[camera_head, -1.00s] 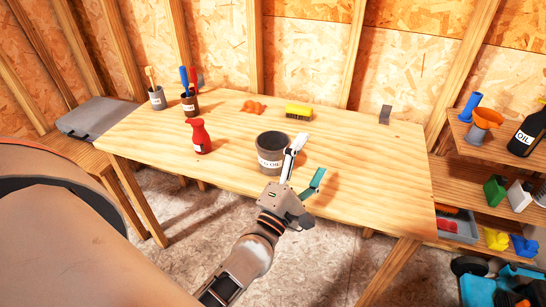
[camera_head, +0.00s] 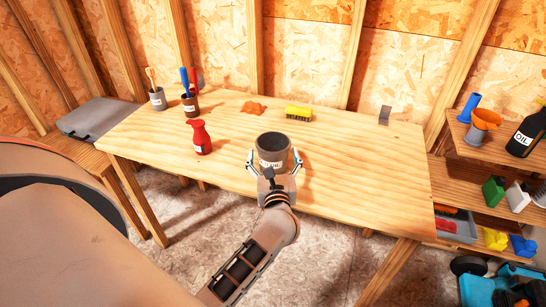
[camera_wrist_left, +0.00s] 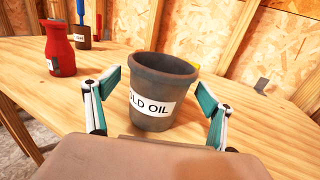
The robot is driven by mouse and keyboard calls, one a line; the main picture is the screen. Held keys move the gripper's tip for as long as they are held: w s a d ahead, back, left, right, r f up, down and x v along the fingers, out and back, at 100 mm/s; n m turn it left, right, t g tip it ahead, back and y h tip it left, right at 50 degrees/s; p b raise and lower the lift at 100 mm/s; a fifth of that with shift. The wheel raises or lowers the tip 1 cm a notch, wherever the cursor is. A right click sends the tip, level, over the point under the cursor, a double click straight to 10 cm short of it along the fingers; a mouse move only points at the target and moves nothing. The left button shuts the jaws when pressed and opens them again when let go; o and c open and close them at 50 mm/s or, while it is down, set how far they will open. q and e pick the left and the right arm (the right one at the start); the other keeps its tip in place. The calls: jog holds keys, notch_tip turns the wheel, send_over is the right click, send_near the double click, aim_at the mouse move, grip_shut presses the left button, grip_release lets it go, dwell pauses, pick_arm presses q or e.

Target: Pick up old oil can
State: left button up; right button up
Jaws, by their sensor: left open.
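The old oil can (camera_head: 273,146) is a dark grey open-topped can with a white label. It stands upright on the wooden table near the front edge. In the left wrist view the can (camera_wrist_left: 157,85) shows "OLD OIL" on its label, partly cut by the view angle. My left gripper (camera_head: 272,160) is open, with one finger on each side of the can. In the left wrist view gaps show between the fingers and the can wall. My right gripper is not in view.
A red bottle (camera_head: 200,137) stands left of the can on the table (camera_head: 350,165). Two tool-filled cups, an orange cloth (camera_head: 254,107), a yellow brush (camera_head: 298,113) and a grey bracket (camera_head: 385,115) are farther back. A shelf with a black oil bottle (camera_head: 527,135) is at right.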

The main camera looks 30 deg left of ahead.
aim_at(272, 139)
pick_arm(q)
jog(key=shift+x, duration=1.6)
jog(key=shift+c, duration=0.3)
jog(key=c, duration=1.2)
jog(key=shift+c, duration=1.2)
jog(key=shift+r, duration=0.15)
